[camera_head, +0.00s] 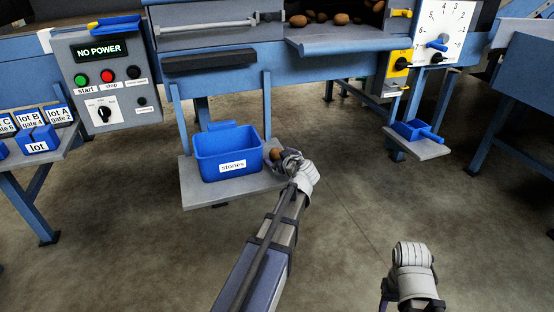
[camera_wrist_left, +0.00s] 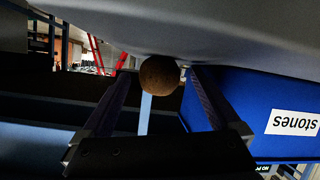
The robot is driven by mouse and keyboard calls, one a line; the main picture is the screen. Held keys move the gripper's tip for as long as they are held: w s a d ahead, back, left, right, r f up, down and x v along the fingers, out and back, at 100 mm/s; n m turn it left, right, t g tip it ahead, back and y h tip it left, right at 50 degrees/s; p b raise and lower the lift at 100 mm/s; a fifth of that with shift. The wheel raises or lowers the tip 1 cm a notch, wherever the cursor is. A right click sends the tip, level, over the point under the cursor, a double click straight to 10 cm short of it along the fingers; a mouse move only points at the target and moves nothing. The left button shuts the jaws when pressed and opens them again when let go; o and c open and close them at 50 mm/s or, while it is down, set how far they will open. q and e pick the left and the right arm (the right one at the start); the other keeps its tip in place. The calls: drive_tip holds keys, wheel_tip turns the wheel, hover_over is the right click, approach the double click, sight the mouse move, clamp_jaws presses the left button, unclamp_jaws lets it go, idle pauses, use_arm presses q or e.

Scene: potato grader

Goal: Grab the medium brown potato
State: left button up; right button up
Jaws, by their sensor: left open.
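A brown potato (camera_head: 276,154) rests on the grey shelf (camera_head: 200,196), just right of the blue stones bin. In the left wrist view the potato (camera_wrist_left: 160,74) sits between the tips of the two dark fingers, with gaps at its sides. My left gripper (camera_head: 286,160) is open at the shelf's right end, close to the potato; its fingers are small and partly hidden by the wrist in the head view. Of my right arm only a pale link shows at the lower right; its jaws are not visible. Several other brown potatoes (camera_head: 341,19) lie on the upper tray of the machine.
The blue stones bin (camera_head: 228,150) stands left of the potato and looms close at the right in the left wrist view (camera_wrist_left: 270,85). A control box (camera_head: 104,82) reads NO POWER. A small shelf (camera_head: 418,147) with a blue scoop-like item is at right. Floor between is free.

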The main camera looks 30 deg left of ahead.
use_arm(q)
drive_tip(key=shift+w+a+f, duration=0.15)
drive_tip(key=shift+w+a, duration=0.05)
drive_tip(key=shift+a, duration=0.05)
drive_tip(key=c, duration=1.5)
